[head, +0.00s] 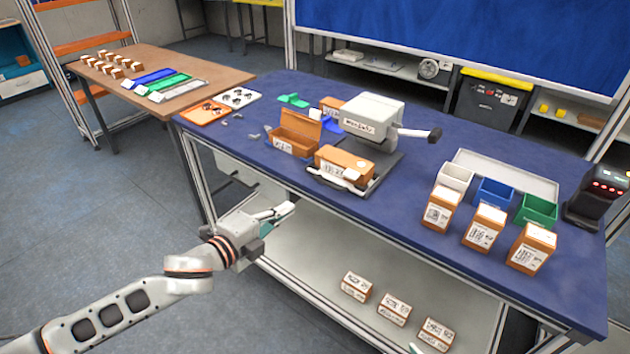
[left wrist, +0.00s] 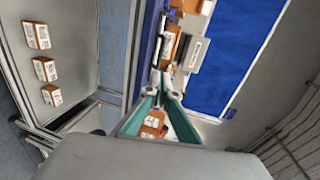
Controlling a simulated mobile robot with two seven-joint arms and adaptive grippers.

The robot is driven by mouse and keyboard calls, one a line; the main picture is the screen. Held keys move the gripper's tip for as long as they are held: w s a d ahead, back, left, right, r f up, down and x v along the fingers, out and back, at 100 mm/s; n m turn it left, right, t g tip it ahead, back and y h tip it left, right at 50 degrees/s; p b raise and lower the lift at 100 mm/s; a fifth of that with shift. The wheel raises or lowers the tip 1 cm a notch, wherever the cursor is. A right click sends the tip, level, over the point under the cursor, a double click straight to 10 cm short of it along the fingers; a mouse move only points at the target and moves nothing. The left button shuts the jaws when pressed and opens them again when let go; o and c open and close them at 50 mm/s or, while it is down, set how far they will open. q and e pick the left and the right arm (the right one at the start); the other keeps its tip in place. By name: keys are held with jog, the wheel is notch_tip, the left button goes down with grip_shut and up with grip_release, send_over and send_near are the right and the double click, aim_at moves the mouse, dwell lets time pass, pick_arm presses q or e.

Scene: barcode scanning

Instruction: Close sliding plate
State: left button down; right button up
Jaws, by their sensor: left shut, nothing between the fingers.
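A white machine (head: 372,116) with a dark-knobbed handle stands on a dark base on the blue table. At its front, an orange box (head: 343,163) with white labels sits on what looks like the sliding plate (head: 327,179); the box hides most of this plate. My left gripper (head: 288,208) is shut and empty, off the table's front edge, below and left of the machine and apart from it. Its teal fingers meet at the tips in the left wrist view (left wrist: 163,76). A small pale tip at the head view's bottom edge may be my right gripper (head: 415,348); its jaws cannot be made out.
An open orange box (head: 294,132) stands left of the machine. White, blue and green bins (head: 494,191) with labelled boxes in front stand at the right, near a dark scanner device (head: 597,195). More boxes lie on the lower shelf (head: 300,246). The table's front middle is clear.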

aim_at(326, 184)
pick_arm(q)
jog(key=x, duration=1.4)
jog(key=shift+r+b, duration=0.1)
jog(key=shift+b, duration=0.2)
pick_arm(e)
jog(key=shift+f, duration=0.3)
